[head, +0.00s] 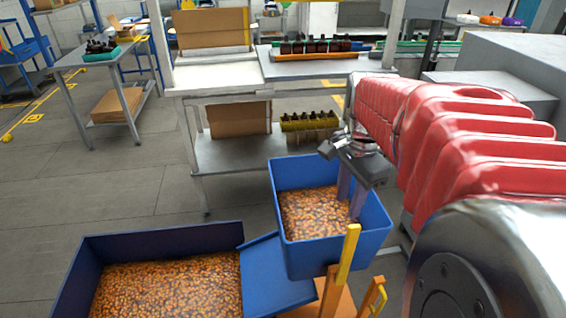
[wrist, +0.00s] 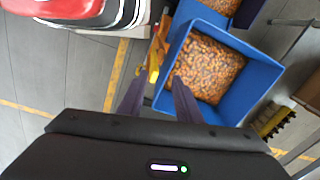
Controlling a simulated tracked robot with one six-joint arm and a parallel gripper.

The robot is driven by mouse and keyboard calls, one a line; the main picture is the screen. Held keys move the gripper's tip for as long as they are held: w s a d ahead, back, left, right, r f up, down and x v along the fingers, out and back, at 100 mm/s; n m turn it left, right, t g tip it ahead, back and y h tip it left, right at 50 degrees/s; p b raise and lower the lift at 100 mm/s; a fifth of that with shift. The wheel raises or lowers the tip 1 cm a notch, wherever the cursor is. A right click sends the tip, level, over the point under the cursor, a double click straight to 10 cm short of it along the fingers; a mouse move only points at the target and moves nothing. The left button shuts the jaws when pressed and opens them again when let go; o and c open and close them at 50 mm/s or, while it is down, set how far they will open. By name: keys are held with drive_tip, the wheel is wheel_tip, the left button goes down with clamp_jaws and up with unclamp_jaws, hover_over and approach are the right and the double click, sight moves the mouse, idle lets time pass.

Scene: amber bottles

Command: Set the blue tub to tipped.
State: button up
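The blue tub (head: 377,217) is full of small orange-brown pieces (head: 312,212) and looks about level, right of centre in the head view. It also shows in the wrist view (wrist: 262,78), ahead of my fingers. A yellow lever (head: 348,254) stands at its near side, on an orange stand (head: 332,295). In the wrist view the yellow lever (wrist: 154,74) shows between my fingertips, farther off. My gripper (head: 351,208) points down over the tub's right part in the head view. Its fingers (wrist: 158,80) are apart with nothing held. Whether they touch the tub, I cannot tell.
A blue chute (head: 272,277) slopes beside the tub to a larger blue bin (head: 160,238) of the same pieces. A bench (head: 203,77) with a lower shelf stands behind, holding amber bottles (head: 315,46).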

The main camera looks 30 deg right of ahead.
sight(352, 234)
drive_tip(key=d+m, duration=0.3)
drive_tip(key=shift+s+d+f+g, duration=0.2)
drive_tip(key=shift+d+f+g, duration=0.1)
drive_tip(key=shift+f, duration=0.05)
drive_tip(key=shift+f, duration=0.1)
wheel_tip(352, 234, down, 14)
drive_tip(key=shift+r, duration=0.2)
idle(0.4)
drive_tip(key=shift+c, duration=0.2)
clamp_jaws()
